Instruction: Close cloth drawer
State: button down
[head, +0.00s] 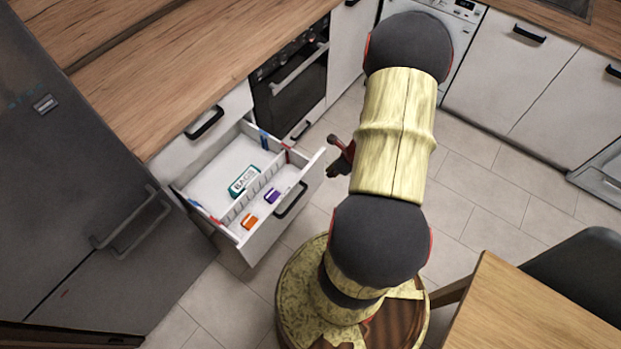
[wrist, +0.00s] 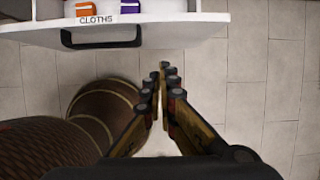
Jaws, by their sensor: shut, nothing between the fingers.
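The open drawer (head: 258,238) is pulled out from the cabinet run beside the oven. It holds a green-and-white box marked BAGS, a purple item and an orange item behind a divider. In the wrist view the drawer front (wrist: 190,28) crosses the top, with a CLOTHS label (wrist: 97,20) and a dark handle (wrist: 100,42). My gripper (wrist: 162,70) is shut and empty, its fingertips a little below the drawer front in that view, to the right of the handle. In the head view my gripper (head: 342,155) is partly hidden by my arm, just right of the drawer front.
A closed drawer with a handle (head: 205,122) sits above the open one. The oven (head: 292,85) is to its right and a grey fridge (head: 85,190) to its left. A wooden table (head: 530,315) and dark chair (head: 580,275) stand at lower right. Tiled floor is clear at right.

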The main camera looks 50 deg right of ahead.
jog(key=w+f+b, duration=0.4)
jog(key=w+f, duration=0.3)
jog(key=f, duration=0.2)
jog(key=shift+w+a+f+b, duration=0.15)
jog(key=shift+w+a+b, duration=0.1)
jog(key=shift+w+b, duration=0.1)
